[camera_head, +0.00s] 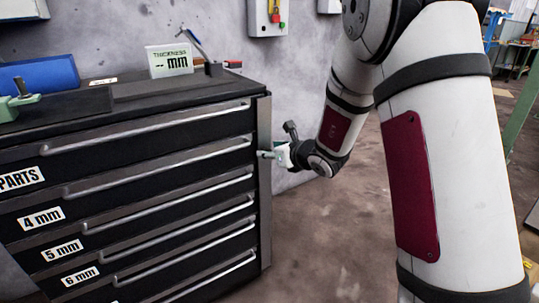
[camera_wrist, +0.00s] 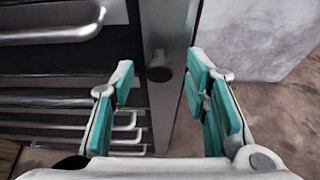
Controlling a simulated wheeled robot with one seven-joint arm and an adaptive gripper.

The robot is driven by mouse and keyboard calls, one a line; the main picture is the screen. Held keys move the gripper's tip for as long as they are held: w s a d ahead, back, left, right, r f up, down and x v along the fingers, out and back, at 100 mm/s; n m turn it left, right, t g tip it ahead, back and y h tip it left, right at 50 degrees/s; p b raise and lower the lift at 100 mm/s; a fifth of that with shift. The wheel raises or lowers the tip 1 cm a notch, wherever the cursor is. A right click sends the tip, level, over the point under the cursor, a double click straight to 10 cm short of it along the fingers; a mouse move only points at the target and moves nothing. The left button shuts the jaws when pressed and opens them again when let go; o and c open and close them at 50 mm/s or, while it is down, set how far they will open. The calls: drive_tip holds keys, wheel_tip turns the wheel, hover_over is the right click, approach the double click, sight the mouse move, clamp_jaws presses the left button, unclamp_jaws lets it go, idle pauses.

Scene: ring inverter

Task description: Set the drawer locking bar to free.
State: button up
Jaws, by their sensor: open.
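The drawer locking bar (camera_head: 265,210) is a grey upright strip along the right front edge of the black drawer cabinet (camera_head: 125,100). In the wrist view the bar (camera_wrist: 166,25) runs down the middle, with a dark round knob (camera_wrist: 160,66) on it. My gripper (camera_head: 268,154) is at the bar's upper part in the head view and hides the knob there. In the wrist view my open gripper (camera_wrist: 162,72) has one teal-padded finger on each side of the knob. The fingers look apart from it; their exact depth against the knob is hard to tell.
Several drawers with silver handles (camera_wrist: 60,30) lie left of the bar. On the cabinet top stand a thickness sign (camera_head: 169,60), a blue object (camera_head: 40,75) and a green tool (camera_head: 22,100). The floor (camera_head: 320,240) right of the cabinet is clear; a grey wall stands behind.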

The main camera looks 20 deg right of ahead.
drive_tip(key=shift+w+a+f, duration=0.15)
drive_tip(key=shift+w+f, duration=0.05)
drive_tip(key=shift+w, duration=0.3)
clamp_jaws()
